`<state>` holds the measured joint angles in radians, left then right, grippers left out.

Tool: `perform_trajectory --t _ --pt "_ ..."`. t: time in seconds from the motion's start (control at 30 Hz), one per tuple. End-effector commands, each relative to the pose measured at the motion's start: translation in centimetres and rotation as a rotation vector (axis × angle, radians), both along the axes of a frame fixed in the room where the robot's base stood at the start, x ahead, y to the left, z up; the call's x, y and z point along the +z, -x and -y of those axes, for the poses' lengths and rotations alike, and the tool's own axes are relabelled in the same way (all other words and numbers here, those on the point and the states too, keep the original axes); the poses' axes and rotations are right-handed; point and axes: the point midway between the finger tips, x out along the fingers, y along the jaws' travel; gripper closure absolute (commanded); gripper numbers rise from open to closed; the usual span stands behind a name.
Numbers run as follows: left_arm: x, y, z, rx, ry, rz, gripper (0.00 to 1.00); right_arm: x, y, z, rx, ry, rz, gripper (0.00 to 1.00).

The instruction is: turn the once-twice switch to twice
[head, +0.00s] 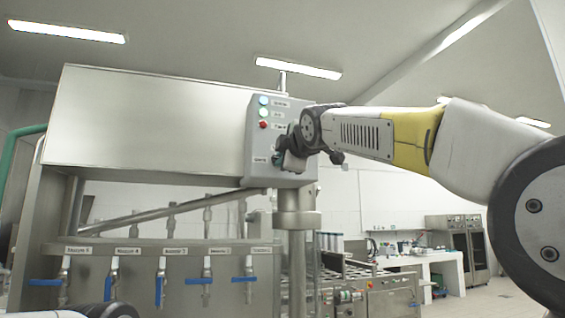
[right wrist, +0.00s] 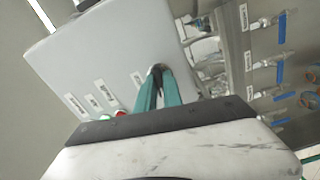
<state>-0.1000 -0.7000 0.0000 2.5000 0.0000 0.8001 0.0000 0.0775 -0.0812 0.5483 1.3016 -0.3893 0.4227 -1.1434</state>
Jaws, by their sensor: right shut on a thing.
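The grey control box (head: 262,140) hangs at the right end of the steel filler housing. My right gripper (head: 288,157) is at the lower part of its front face, where the once-twice switch sits, and mostly hides the switch in the head view. In the right wrist view the green fingertips (right wrist: 158,80) are closed together around the small dark knob of the switch (right wrist: 157,68) on the box face. Which way the knob points cannot be made out. A small label (head: 259,160) shows left of the gripper. My left gripper is not in view.
Below the housing are several taps with blue handles (head: 160,290). A steel post (head: 297,225) stands under the box.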

Motion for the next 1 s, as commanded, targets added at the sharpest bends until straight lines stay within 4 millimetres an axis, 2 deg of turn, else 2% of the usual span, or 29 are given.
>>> perform_trajectory --t 1.0 --pt "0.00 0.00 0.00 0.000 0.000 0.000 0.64 -0.13 -0.01 -0.07 0.000 -0.906 -0.298 1.00"
